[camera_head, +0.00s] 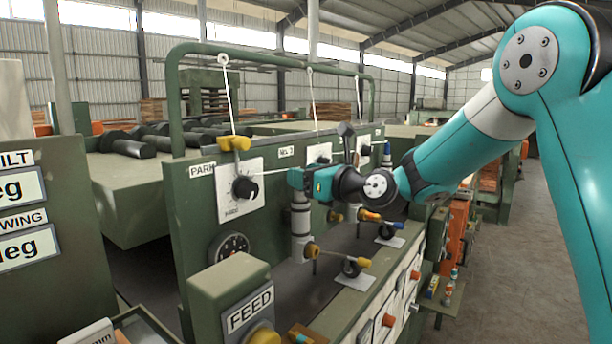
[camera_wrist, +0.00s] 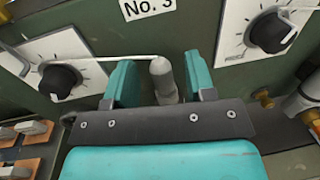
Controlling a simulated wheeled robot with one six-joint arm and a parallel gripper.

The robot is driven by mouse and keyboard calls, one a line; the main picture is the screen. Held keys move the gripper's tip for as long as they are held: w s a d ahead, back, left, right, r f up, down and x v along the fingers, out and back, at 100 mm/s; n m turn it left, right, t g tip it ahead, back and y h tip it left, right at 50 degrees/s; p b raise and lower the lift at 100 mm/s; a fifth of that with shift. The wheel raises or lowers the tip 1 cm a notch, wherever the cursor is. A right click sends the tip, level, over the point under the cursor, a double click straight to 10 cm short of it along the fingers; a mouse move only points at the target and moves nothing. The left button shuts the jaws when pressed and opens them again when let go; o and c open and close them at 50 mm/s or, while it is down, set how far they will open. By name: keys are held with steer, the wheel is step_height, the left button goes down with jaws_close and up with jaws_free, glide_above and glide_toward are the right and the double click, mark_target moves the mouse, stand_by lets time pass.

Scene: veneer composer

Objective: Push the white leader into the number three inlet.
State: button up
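My gripper (camera_head: 292,178) is at the green panel; its two teal fingers (camera_wrist: 160,84) stand apart in the wrist view. A grey round-topped cylinder (camera_wrist: 163,80) shows between them, with a narrow gap on each side. A thin white line (camera_wrist: 95,57), seemingly the white leader, runs from the left, past the left finger, to the cylinder's top. It also shows in the head view (camera_head: 274,172). I cannot tell whether it is attached to the cylinder. The No. 3 label (camera_wrist: 148,8) is on the panel just above the fingers. No inlet opening is clearly visible; the gripper may hide it.
Dials (camera_wrist: 270,32) flank the fingers; the left one (camera_wrist: 60,82) is close. White cords (camera_head: 227,85) hang from the green rail, one above a yellow piece (camera_head: 235,143). A grey post (camera_head: 300,225) stands below my gripper. A FEED box (camera_head: 230,285) is in front.

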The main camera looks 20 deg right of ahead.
steer(key=b+v, duration=0.7)
steer(key=v, duration=0.9)
steer(key=s+a+f+n+g+b, duration=0.1)
steer(key=s+a+f+n+g, duration=0.95)
steer(key=n, duration=0.75)
steer(key=s+a+f+n+g+h, duration=0.1)
steer(key=s+f+n+g+h, duration=0.1)
steer(key=s+f+n, duration=0.3)
steer(key=s+a+f+n+g+h+b, duration=0.1)
steer(key=s+f+n+g+h, duration=0.1)
steer(key=s+n, duration=0.6)
step_height(320, 180, down, 3)
steer(key=n+g, duration=0.1)
steer(key=n, duration=0.5)
steer(key=shift+a+h, duration=0.3)
